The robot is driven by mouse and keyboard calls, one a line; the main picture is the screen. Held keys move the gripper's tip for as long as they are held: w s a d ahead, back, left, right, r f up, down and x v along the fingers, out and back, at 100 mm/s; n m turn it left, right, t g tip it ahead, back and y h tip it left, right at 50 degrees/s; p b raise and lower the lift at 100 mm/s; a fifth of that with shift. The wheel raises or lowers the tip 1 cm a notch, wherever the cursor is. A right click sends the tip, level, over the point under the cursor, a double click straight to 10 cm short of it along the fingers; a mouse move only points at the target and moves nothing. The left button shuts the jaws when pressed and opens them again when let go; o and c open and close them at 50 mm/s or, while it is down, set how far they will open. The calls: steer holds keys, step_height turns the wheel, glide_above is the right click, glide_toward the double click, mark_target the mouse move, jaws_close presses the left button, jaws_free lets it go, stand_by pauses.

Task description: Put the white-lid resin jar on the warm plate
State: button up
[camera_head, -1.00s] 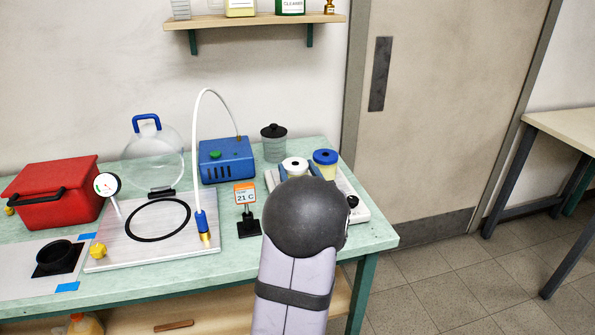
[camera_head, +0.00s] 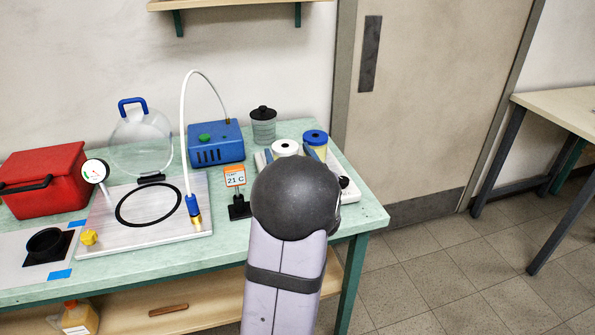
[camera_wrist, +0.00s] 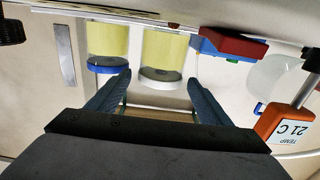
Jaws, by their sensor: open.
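The white-lid resin jar (camera_head: 285,148) stands near the right end of the green bench, with a yellow body. It also shows in the wrist view (camera_wrist: 165,48), upside down, straight ahead of the fingers. A blue-lid jar (camera_head: 315,139) stands beside it, to its left in the wrist view (camera_wrist: 107,45). My gripper (camera_wrist: 160,88) is open and empty, its fingers apart and short of the white-lid jar. My arm hides the gripper in the head view. A white device (camera_head: 349,191) with a black knob, perhaps the warm plate, is largely hidden by my arm.
An orange temperature sign (camera_head: 235,177) reading 21 C stands left of my arm. A blue pump (camera_head: 216,146) with a white hose and a dark-lidded clear jar (camera_head: 263,128) stand behind. A plate (camera_head: 110,235) with a black ring lies left.

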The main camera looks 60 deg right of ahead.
steer(key=v, duration=1)
steer(key=shift+s+a+r+b, duration=0.1)
steer(key=shift+s+a+b, duration=0.15)
steer(key=shift+b, duration=0.1)
